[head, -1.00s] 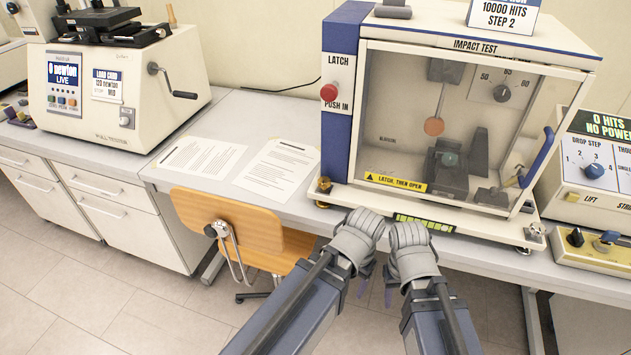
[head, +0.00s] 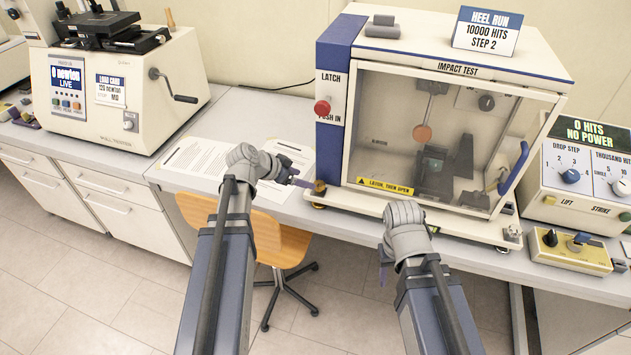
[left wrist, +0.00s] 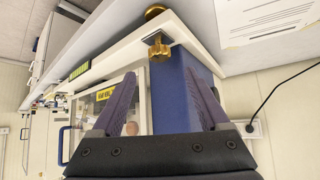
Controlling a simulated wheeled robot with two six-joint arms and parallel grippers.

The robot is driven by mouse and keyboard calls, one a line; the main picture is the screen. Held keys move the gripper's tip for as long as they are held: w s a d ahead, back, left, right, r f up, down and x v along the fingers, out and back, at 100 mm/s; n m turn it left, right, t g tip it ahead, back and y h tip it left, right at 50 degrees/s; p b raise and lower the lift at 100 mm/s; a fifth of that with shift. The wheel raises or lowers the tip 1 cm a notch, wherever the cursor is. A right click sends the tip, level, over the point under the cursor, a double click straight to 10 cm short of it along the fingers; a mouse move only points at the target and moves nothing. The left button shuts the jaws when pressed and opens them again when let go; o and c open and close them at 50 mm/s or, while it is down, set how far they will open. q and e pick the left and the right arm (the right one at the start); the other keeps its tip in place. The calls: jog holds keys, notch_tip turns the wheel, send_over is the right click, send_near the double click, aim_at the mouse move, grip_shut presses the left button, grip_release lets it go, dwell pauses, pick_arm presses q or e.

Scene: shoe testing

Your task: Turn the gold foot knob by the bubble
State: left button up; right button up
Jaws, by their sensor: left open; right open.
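The gold foot knob (head: 319,186) sits at the front left corner of the impact test cabinet (head: 440,68), above a gold foot (head: 318,205). The left wrist view shows the knob (left wrist: 158,46) and the rounded foot (left wrist: 154,11). My left gripper (head: 303,183) is open just left of the knob. In its wrist view the knob lies beyond and between the open fingertips (left wrist: 159,76), not gripped. A green strip, apparently the bubble level (left wrist: 79,71), shows on the cabinet's front edge; my right arm hides it in the head view. My right gripper (head: 385,268) is open and empty before the bench.
The cabinet's clear door (head: 385,140) has a blue handle (head: 514,168). Papers (head: 195,165) lie left of the cabinet. An orange chair (head: 285,243) stands under my left arm. A control box (head: 575,180) and yellow box (head: 570,250) stand to the right.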

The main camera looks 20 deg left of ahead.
aim_at(318, 184)
pick_arm(q)
jog(key=b+x, duration=0.5)
jog(key=x, duration=0.2)
jog(key=shift+f, duration=0.15)
jog(key=shift+w+d+f, duration=0.2)
jog(key=shift+w, duration=0.05)
jog(key=shift+r, duration=0.1)
grip_shut()
